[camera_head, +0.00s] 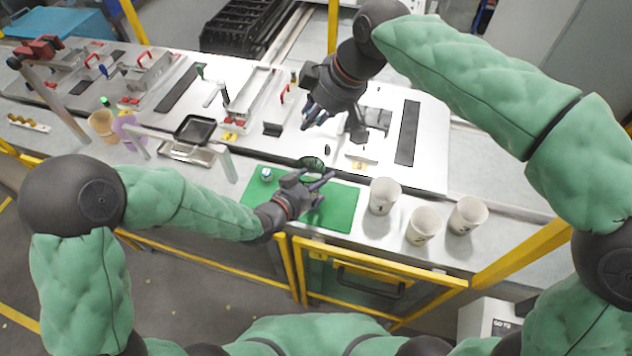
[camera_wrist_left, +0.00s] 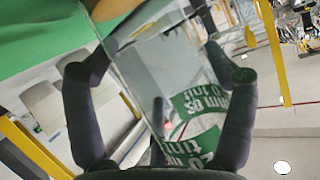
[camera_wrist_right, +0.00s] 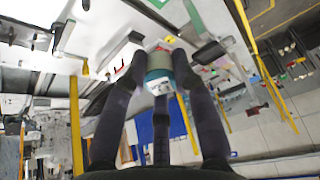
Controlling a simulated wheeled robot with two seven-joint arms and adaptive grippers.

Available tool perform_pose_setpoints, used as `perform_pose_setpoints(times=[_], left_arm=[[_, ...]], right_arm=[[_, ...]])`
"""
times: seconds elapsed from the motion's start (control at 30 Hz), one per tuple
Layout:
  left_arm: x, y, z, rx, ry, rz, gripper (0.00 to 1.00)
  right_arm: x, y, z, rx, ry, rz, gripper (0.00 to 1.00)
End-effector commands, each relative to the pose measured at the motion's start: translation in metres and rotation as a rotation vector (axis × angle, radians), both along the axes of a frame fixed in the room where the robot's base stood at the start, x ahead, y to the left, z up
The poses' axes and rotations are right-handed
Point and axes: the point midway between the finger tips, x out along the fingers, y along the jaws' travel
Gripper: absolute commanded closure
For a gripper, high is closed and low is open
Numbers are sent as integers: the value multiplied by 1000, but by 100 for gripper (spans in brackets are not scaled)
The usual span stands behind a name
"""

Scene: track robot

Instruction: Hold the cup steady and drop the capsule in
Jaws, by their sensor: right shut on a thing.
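The clear cup with a green printed logo (camera_wrist_left: 200,105) is between the fingers of my left gripper (camera_wrist_left: 155,65) in the left wrist view. Whether both fingers press on it is unclear. In the head view my left gripper (camera_head: 325,183) is low over the green mat (camera_head: 338,217); the cup's dark green part (camera_head: 312,163) shows just behind it. My right gripper (camera_head: 312,118) is above and behind the cup. In the right wrist view its fingers (camera_wrist_right: 160,65) are shut on a teal, white and tan capsule (camera_wrist_right: 158,80). The head view barely shows this capsule.
A small white and teal ball-like item (camera_head: 266,174) lies on the mat's left part. Several pale cups stand right of the mat, one nearest (camera_head: 385,195). A black tray (camera_head: 193,129) and metal fixtures are at the back left. Yellow rails (camera_head: 390,270) run in front.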

Motion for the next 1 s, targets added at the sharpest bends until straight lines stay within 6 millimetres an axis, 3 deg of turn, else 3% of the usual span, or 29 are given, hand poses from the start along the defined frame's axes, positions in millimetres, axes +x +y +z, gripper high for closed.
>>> perform_pose_setpoints(times=[0.13,0.17,0.3,0.47,0.8,1.0], left_arm=[[0,0,0,0,0,0,51],[0,0,0,0,0,0,20],[0,0,0,0,0,0,56],[0,0,0,1,1,0,56],[0,0,0,0,0,0,57],[0,0,0,1,1,0,57]], right_arm=[[0,0,0,0,0,0,92],[0,0,0,0,0,0,92],[0,0,0,0,0,0,92],[1,2,-6,-21,19,3,92],[6,10,-56,-247,177,0,92],[7,10,-75,-355,233,-12,92]])
